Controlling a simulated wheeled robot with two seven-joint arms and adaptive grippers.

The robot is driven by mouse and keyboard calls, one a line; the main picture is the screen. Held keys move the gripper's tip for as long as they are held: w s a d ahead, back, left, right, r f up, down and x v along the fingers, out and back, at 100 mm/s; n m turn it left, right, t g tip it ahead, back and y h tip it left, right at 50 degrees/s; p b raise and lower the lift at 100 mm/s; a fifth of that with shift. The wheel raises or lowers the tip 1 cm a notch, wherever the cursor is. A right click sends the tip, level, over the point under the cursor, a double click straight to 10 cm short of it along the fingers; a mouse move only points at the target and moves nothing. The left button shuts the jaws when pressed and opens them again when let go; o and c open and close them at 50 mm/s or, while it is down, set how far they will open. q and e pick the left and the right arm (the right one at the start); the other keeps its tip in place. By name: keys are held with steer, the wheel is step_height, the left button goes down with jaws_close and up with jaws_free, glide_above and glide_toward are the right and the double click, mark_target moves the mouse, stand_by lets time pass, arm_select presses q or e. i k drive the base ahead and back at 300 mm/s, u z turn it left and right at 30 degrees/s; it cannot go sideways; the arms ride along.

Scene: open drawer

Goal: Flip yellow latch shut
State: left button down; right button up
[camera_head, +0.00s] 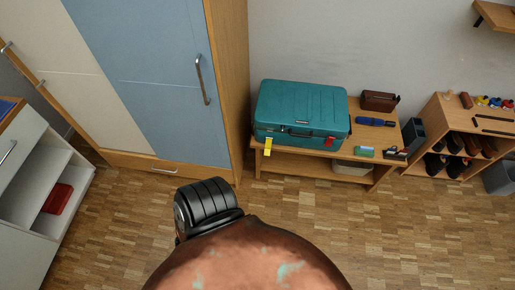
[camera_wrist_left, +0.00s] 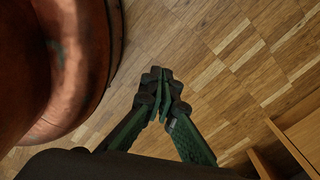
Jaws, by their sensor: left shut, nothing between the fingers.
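A teal case (camera_head: 301,108) with its lid down stands on a low wooden bench against the wall. The yellow latch (camera_head: 267,146) is at the left of its front and hangs downward past the case's lower edge, swung open. A red latch (camera_head: 329,141) is at the right of the front and looks flat against the case. A dark handle (camera_head: 300,133) lies between them. My left gripper (camera_wrist_left: 162,78) shows only in the left wrist view, shut and empty, above the wooden floor and away from the case. My right gripper is in neither view.
The bench (camera_head: 360,133) also holds a brown box (camera_head: 380,101), a blue item (camera_head: 375,122) and small things. A blue cabinet door (camera_head: 155,75) stands left of it. A shelf (camera_head: 465,125) stands right. Wooden furniture edges (camera_wrist_left: 295,147) show at the wrist view's lower right. Floor before the bench looks clear.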

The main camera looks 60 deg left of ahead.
mark_target(268, 146)
steer(key=u, duration=0.25)
steer(key=k, duration=0.15)
steer(key=u, duration=1.5)
steer(key=i, duration=0.2)
steer(key=u, duration=1.2)
